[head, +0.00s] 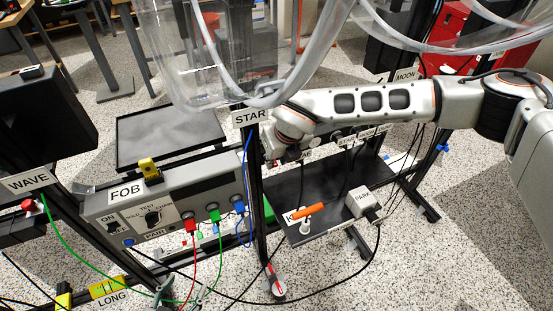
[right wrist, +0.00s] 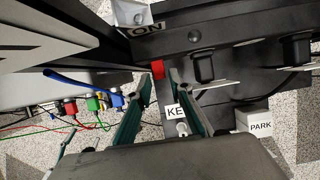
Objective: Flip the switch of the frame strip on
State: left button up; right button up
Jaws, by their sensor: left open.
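The frame strip (right wrist: 205,68) is a dark bar with black sockets, seen close up in the right wrist view. A red switch (right wrist: 157,69) sits on it near an upside-down ON label (right wrist: 147,29). My right gripper (right wrist: 161,77) has its two green fingers apart, with tips just short of the red switch; contact cannot be told. In the head view the strip (head: 335,150) is partly hidden by my right arm, and the right fingers are hidden. My left gripper (head: 181,291) is open and empty at the bottom, near hanging cables.
A grey FOB box (head: 180,190) with red, green and blue plugs stands left of the STAR post (head: 254,165). A black shelf holds an orange-handled item (head: 308,211) and a white PARK block (head: 361,201). Loose cables hang around. Clear tubes (head: 200,60) cross the top.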

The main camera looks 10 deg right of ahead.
grip_shut()
grip_release()
jog(key=shift+r, duration=0.1)
jog(key=v, duration=1.2)
